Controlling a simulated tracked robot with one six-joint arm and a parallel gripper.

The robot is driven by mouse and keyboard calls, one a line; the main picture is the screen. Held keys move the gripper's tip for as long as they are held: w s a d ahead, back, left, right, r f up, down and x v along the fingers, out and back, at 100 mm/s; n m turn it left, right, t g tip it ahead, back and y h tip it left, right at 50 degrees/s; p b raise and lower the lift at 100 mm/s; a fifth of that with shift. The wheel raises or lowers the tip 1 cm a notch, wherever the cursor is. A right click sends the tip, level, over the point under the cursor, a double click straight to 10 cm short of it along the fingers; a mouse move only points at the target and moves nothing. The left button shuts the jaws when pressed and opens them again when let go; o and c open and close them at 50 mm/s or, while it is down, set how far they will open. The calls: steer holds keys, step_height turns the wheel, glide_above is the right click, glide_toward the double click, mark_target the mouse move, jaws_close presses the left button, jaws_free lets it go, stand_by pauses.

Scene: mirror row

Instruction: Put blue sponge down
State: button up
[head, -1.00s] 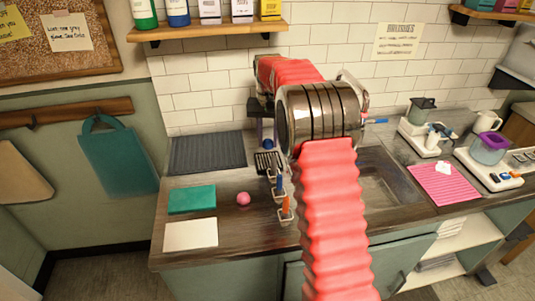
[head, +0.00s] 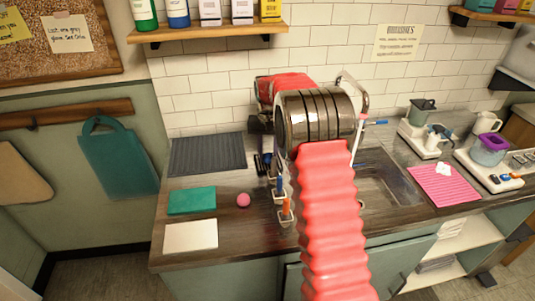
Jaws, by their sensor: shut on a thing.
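My gripper (head: 263,164) points down at the back of the counter, left of the sink, partly hidden behind my red arm. Its dark fingers are shut on a small blue thing, which I take to be the blue sponge (head: 267,158); only a little of it shows. It is low, close over the spot where a small dark rack stood in view. I cannot tell whether the sponge touches anything beneath it.
A grey ribbed mat (head: 207,154), a teal block (head: 192,200), a white sheet (head: 190,236) and a pink ball (head: 243,200) lie to the left. Small holders with blue and orange handles (head: 286,208) stand close in front. The sink (head: 385,185) is right.

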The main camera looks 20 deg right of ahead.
mark_target(268, 156)
steer(key=o, duration=1)
steer(key=shift+f, duration=0.1)
step_height(268, 156, up, 12)
steer(key=shift+r, duration=0.15)
stand_by(0.6)
